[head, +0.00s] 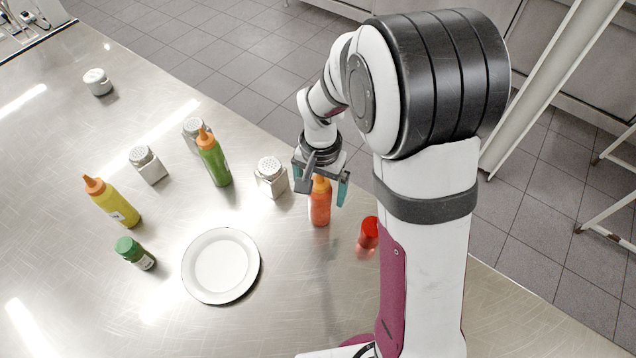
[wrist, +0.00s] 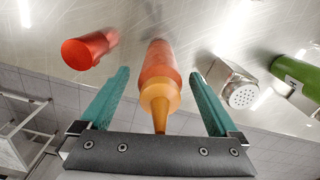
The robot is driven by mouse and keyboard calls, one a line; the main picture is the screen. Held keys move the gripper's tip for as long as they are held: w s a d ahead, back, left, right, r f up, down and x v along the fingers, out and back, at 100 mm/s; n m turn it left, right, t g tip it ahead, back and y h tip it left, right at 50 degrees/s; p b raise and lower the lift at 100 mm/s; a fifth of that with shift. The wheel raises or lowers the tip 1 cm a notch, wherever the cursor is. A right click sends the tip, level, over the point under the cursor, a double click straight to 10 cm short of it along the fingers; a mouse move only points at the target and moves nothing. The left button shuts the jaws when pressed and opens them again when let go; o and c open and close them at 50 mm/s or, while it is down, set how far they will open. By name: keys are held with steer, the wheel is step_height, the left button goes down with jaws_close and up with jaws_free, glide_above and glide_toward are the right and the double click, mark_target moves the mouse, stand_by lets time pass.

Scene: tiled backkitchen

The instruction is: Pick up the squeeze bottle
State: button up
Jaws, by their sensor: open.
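An orange-red squeeze bottle (head: 320,209) with an orange nozzle stands upright on the steel table, right of the plate in the head view. Two more squeeze bottles stand to the left: a green one (head: 214,160) and a yellow one (head: 113,202). My gripper (head: 321,190) is over the orange-red bottle, jaws apart. In the wrist view its teal fingers (wrist: 160,90) lie on either side of the orange-red bottle (wrist: 158,62), with gaps visible on both sides. The bottle's nozzle points toward the gripper's palm.
A red cup-like object (head: 369,232) stands right of the bottle, and a square shaker (head: 271,177) stands left. More shakers (head: 147,164), a green-lidded jar (head: 135,253), a white plate (head: 221,265) and a white-topped pot (head: 97,81) share the table (head: 60,150). Its edge runs behind the bottle.

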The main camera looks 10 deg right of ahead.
steer(key=shift+f, duration=0.6)
jaws_close()
steer(key=shift+r, duration=0.1)
